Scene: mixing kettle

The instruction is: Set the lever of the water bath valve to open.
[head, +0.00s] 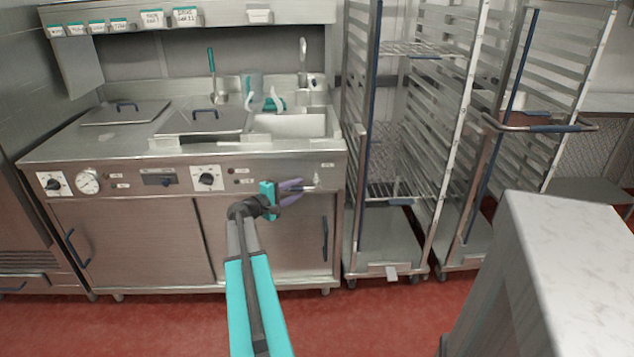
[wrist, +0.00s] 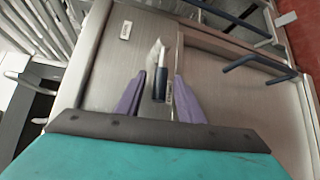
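The valve lever (wrist: 160,84) has a dark blue grip on a short pale metal shank at the panel's right end. In the head view the valve (head: 317,179) shows as a small metal fitting, with the lever pointing left towards my gripper. My gripper (head: 296,189) has purple fingers that point right at the lever. In the wrist view my gripper (wrist: 159,104) is open, with one finger on each side of the blue grip and gaps visible.
The steel counter (head: 120,150) carries a sink basin (head: 290,125) and lidded wells. Its front has knobs (head: 206,179) and a round gauge (head: 87,181). Tall tray racks (head: 385,230) stand close on the right. A pale-topped table (head: 570,250) is at the near right. Red floor lies in front.

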